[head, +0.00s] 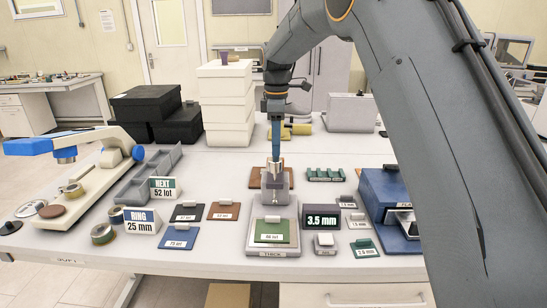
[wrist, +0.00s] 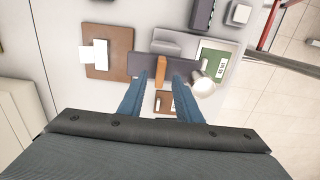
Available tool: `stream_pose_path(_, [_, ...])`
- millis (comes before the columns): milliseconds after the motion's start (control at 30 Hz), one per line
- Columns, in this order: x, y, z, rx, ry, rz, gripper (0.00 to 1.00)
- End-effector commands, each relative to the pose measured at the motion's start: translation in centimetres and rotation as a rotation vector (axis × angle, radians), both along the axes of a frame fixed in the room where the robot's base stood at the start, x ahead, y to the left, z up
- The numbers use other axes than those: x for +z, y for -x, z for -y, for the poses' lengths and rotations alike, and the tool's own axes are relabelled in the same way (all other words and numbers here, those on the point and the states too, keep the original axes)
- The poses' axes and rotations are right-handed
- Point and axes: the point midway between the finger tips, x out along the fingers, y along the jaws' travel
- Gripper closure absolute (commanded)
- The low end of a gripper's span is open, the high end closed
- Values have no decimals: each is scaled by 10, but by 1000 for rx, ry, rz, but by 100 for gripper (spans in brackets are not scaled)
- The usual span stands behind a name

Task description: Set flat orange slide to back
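The flat orange slide (wrist: 162,72) shows in the wrist view as a narrow orange piece on the dark grey arm (wrist: 140,64) of a thickness gauge. I cannot make it out in the head view. My gripper (wrist: 160,78) points down at it, with a blue finger on each side and a visible gap to each. The gripper looks open. In the head view my gripper (head: 275,155) is right above the gauge (head: 275,190). A green sample (head: 272,231) lies on the gauge's front plate, and a pale cylinder (wrist: 203,83) stands beside the dark arm.
A display (head: 321,220) reading 3.5 mm stands right of the gauge. A brown mat (wrist: 98,34) lies behind it. Labelled sample cards (head: 180,238) lie to the left, and a blue machine (head: 385,200) stands at right. Black boxes (head: 160,110) and white boxes (head: 226,105) are stacked behind.

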Motion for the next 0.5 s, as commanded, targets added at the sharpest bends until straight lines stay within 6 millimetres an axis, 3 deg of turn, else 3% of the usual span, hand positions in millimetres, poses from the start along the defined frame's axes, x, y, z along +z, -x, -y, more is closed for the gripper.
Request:
stream_pose_path(233, [-36,1,-1,0,1,-2,69])
stream_pose_path(500, [-52,0,1,-3,0,0,69])
